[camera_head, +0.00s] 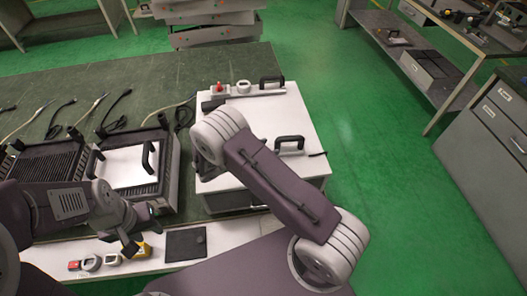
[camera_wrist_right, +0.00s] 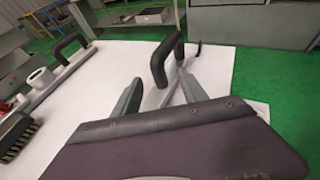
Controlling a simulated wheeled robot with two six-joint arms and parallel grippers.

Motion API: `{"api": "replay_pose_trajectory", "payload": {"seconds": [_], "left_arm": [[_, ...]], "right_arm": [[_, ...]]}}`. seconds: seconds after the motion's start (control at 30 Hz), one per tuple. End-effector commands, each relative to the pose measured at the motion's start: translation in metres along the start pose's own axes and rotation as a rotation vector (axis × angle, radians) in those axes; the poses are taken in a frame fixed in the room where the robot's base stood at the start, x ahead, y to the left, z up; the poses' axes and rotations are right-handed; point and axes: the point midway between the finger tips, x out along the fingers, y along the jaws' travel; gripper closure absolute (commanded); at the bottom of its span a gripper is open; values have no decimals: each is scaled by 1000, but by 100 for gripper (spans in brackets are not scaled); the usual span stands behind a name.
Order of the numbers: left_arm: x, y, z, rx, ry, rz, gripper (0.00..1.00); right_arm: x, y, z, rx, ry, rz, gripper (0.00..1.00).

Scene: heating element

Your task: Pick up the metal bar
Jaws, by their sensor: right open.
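A thin grey bar with a black handle (camera_head: 262,93) lies along the far edge of the white-topped box (camera_head: 240,120). It also shows at the left of the right wrist view (camera_wrist_right: 62,80). In the right wrist view this handle (camera_wrist_right: 160,62) stands just beyond my right gripper (camera_wrist_right: 160,80), whose fingers are apart and empty. In the head view my arm hides that gripper. My left gripper (camera_head: 140,230) is open and empty above the bench front.
A red-buttoned part (camera_head: 219,88) and a white roll (camera_head: 243,86) lie by the far bar. Black heater trays (camera_head: 150,190) and cables stand at the left. A dark plate (camera_head: 186,243) and small gauges (camera_head: 91,262) lie at the front. Green floor is clear at the right.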

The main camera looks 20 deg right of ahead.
Motion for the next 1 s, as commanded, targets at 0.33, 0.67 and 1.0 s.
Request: {"api": "replay_pose_trajectory", "payload": {"seconds": [0.33,0.67,1.0], "left_arm": [[-10,0,-1,0,0,0,61],[-26,0,-3,0,0,0,61],[-25,0,-3,0,0,0,61]], "right_arm": [[39,-1,2,2,2,-3,50],[84,-1,7,3,2,-6,50],[90,-1,5,3,2,-4,66]]}}
